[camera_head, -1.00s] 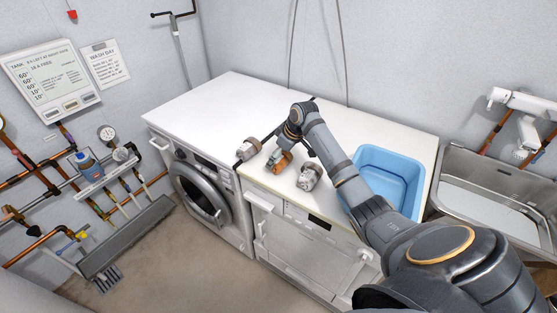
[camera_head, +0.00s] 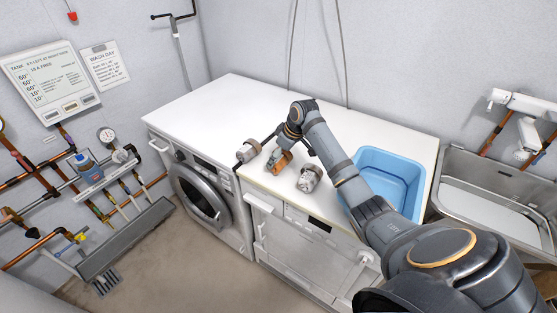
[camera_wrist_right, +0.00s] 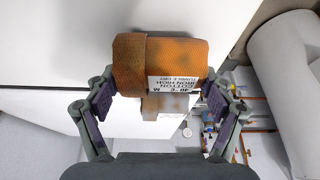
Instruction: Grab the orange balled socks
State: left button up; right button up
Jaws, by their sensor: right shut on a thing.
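The orange balled socks (camera_head: 284,158) are on the white worktop near its front edge, partly hidden by my right gripper (camera_head: 275,157). In the right wrist view the orange socks (camera_wrist_right: 160,60) show a white care label, and the fingers of my right gripper (camera_wrist_right: 158,98) are shut on their two sides. I cannot tell whether the socks still touch the worktop. My left gripper is not in view.
A pale bundle (camera_head: 248,150) lies just left of the orange socks and another grey-white one (camera_head: 310,178) just right. A blue basin (camera_head: 376,170) stands to the right, then a metal sink (camera_head: 490,190). The worktop at back left (camera_head: 235,100) is clear.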

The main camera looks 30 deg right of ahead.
jog(key=s+d+r+b, duration=0.1)
jog(key=s+r+b, duration=0.8)
jog(key=s+r, duration=0.3)
jog(key=shift+s+d+b, duration=0.3)
jog(key=shift+s+d, duration=0.05)
jog(key=shift+s, duration=0.6)
